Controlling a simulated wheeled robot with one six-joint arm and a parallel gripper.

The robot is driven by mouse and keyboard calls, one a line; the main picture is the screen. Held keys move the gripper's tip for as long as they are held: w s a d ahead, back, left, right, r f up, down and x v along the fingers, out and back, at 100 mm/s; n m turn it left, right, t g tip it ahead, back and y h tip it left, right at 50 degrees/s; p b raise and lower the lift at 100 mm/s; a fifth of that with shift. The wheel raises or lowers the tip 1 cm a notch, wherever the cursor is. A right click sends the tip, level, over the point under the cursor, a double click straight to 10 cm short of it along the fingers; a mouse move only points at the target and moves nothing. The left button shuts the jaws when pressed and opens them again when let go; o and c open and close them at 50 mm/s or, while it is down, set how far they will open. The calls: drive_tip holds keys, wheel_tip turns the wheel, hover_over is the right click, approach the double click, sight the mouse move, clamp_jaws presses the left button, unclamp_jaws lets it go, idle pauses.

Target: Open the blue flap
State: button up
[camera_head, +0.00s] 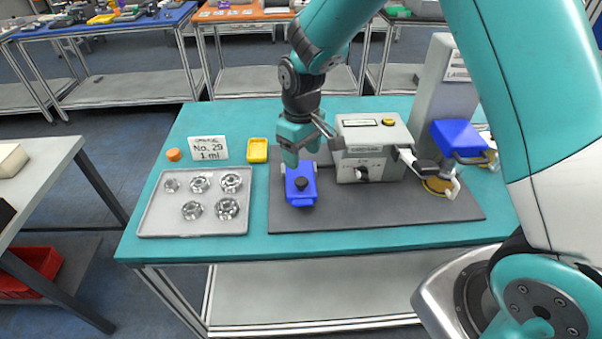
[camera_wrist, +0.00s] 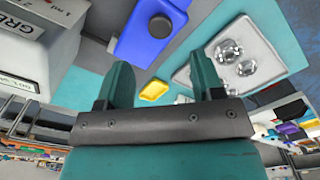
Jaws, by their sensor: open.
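A blue flap (camera_head: 300,191) with a black round knob lies on the dark mat, left of a grey machine (camera_head: 370,145). In the wrist view the blue flap (camera_wrist: 150,28) shows at the top, with its knob facing up. My gripper (camera_head: 307,148) is just behind and above the flap in the head view, partly overlapping its back edge. Its two teal fingers are apart with nothing between them, and they also show in the wrist view (camera_wrist: 162,80). I cannot tell whether a finger touches the flap. A second blue part (camera_head: 457,137) sits on a device at the right.
A grey tray (camera_head: 160,222) with several shiny metal parts stands at the left. A yellow dish (camera_head: 258,150), an orange cap (camera_head: 173,155) and a "No. 29" card (camera_head: 209,149) are behind it. The mat's front strip (camera_head: 380,216) is clear.

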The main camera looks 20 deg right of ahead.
sight(302, 180)
wheel_tip(302, 180, down, 8)
drive_tip(key=shift+f+p, duration=0.1)
drive_tip(key=shift+p, duration=0.75)
drive_tip(key=shift+c, duration=0.4)
clamp_jaws()
